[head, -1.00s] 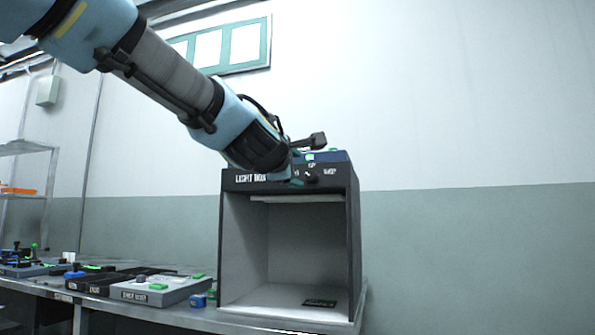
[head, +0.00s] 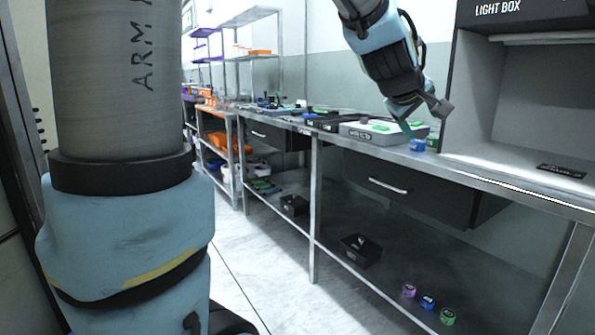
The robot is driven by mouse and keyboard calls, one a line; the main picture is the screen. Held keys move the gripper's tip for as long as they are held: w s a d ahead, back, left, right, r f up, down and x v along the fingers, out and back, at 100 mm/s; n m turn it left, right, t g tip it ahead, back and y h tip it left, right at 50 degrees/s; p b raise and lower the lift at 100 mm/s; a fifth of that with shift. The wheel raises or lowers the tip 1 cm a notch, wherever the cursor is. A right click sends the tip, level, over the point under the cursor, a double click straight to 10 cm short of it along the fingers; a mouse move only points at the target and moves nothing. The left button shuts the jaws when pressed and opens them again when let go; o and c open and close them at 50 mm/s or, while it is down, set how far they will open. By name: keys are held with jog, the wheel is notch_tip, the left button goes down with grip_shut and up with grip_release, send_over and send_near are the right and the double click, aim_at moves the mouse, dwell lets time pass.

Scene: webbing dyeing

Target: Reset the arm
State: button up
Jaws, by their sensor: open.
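My gripper (head: 425,118) is in the upper right of the head view, at the end of my blue and grey arm. Its fingers point down and are spread apart, with nothing seen between them. It hangs in front of the steel bench, just left of the black light box (head: 483,75).
The steel bench (head: 478,177) runs from right to far left, with grey boxes (head: 368,132) on it and a drawer (head: 392,187) beneath. Several small jars and a black bin (head: 361,250) sit on its lower shelf. Clear floor (head: 255,275) lies in front.

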jog(key=s+a+f+m+g+y, duration=0.1)
jog(key=a+f+m+g+y, duration=0.3)
jog(key=a+f, duration=1.4)
jog(key=s+a+f+g+y, duration=0.25)
jog(key=s+a, duration=0.25)
jog(key=a, duration=0.3)
jog(key=s+a+f+g+y, duration=0.1)
jog(key=s+a+f, duration=0.35)
jog(key=a, duration=0.35)
notch_tip(320, 180, up, 20)
jog(key=d+p, duration=0.1)
jog(key=p, duration=1.8)
